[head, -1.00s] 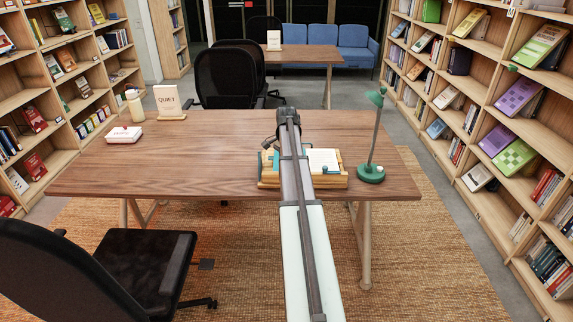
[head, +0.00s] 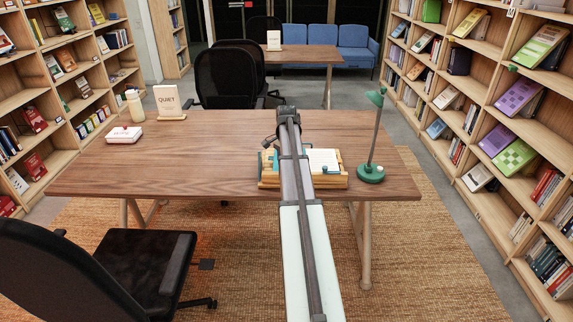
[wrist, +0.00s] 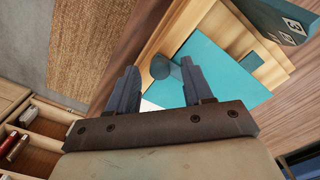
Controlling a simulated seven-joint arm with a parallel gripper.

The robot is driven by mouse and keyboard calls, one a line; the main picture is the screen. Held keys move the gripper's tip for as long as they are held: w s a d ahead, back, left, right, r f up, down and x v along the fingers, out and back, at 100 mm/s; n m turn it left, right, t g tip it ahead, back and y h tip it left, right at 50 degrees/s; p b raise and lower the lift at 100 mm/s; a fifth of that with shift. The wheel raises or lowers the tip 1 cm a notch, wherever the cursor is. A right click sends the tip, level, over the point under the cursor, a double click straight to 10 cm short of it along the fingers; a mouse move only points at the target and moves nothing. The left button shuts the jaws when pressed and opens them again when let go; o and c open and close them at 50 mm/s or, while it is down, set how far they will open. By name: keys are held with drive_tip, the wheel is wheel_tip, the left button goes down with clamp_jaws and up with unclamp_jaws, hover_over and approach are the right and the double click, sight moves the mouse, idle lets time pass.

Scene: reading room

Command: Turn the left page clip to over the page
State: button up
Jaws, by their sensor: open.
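A wooden book stand (head: 334,183) sits near the front right of the desk, with an open book (head: 323,160) on it. A teal page clip (head: 268,159) shows at its left side, left of my arm. In the wrist view a round teal clip knob (wrist: 160,67) lies in the gap between the fingertips of my gripper (wrist: 160,82), over a flat teal surface (wrist: 222,75). My gripper is open, and I cannot tell whether a finger touches the clip. In the head view my arm hides the stand's middle and the gripper.
A green desk lamp (head: 372,170) stands close to the stand's right side. A numbered block (wrist: 277,20) shows in the wrist view. The desk's middle is clear.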

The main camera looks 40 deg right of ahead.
wheel_tip(320, 180, up, 14)
drive_tip(key=shift+f, duration=0.25)
idle(0.3)
idle(0.4)
